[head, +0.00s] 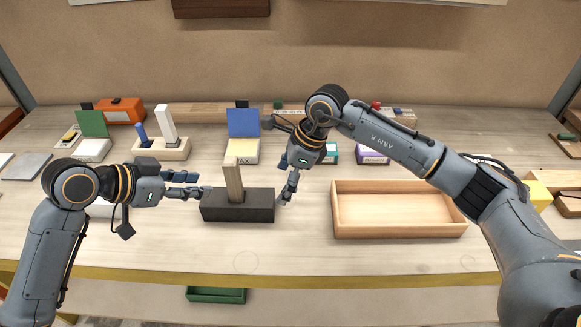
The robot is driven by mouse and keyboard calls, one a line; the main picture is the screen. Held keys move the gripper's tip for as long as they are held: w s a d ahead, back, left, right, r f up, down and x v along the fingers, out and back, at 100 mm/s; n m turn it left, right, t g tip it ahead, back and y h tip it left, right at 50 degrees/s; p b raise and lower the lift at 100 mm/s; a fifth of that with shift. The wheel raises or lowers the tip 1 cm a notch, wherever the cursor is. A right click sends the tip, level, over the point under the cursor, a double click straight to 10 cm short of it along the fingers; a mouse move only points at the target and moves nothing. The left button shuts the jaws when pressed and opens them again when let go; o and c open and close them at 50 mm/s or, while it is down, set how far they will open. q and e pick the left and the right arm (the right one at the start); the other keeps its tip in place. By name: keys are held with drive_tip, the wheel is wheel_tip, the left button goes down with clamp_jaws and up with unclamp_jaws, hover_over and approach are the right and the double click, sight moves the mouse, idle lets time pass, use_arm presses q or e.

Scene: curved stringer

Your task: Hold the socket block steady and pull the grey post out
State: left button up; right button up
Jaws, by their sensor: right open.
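The dark socket block (238,209) lies on the table, left of the middle. A greyish-tan post (234,182) stands upright out of its top, left of the block's middle. My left gripper (203,184) reaches in from the left, with its fingertips at the block's left end. One finger overlaps the block's top left corner; I cannot tell whether the fingers grip it. My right gripper (285,180) points down just beyond the block's right end, open and empty, apart from the post. The lower part of the post is hidden inside the block.
An open wooden tray (345,231) stands to the right of the block. Behind are a wooden block (175,152) with blue and white pegs, a blue card on a stand (243,123) and an orange box (121,111). The table's front strip is clear.

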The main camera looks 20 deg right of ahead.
sight(272, 201)
drive_tip(key=x, duration=0.8)
